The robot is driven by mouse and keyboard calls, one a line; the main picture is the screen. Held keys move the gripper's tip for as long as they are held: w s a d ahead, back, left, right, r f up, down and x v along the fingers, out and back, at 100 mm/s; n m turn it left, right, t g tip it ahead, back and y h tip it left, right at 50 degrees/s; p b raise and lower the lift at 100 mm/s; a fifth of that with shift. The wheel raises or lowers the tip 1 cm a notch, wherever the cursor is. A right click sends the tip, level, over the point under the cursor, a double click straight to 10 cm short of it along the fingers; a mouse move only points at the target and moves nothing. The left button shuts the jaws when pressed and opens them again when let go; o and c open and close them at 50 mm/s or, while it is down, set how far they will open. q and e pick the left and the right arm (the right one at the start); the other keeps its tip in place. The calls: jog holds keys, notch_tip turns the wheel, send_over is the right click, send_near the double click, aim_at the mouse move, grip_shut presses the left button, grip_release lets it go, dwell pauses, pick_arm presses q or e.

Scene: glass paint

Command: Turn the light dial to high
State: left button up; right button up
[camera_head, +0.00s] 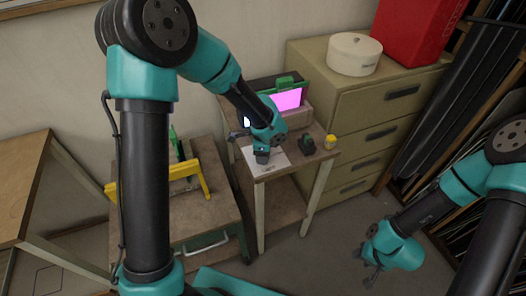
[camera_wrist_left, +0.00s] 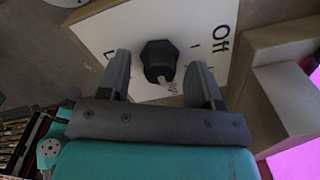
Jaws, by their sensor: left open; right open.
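The light dial (camera_wrist_left: 158,58) is a black hexagonal knob on a white panel (camera_wrist_left: 205,20), seen in the left wrist view. Its pale pointer points toward the picture's bottom, slightly right. "Off" is printed at the panel's upper right, and an "L" shows at the left; the lettering by the pointer is too small to read. My left gripper (camera_wrist_left: 158,72) is open, with one finger on each side of the knob. In the head view it (camera_head: 262,158) is over the panel (camera_head: 281,158) and hides the knob. My right gripper (camera_head: 371,270) is open and empty at the lower right.
The panel lies on a small wooden table (camera_head: 318,158) with a dark object (camera_head: 308,145), a yellow item (camera_head: 330,142) and a lit magenta screen (camera_head: 287,99). A drawer cabinet (camera_head: 370,105) is behind, right.

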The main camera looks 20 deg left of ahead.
pick_arm(q)
notch_tip(320, 180, up, 17)
jog(key=shift+s+r, duration=0.2)
jog(key=shift+s, duration=0.05)
dwell(0.4)
dwell(0.4)
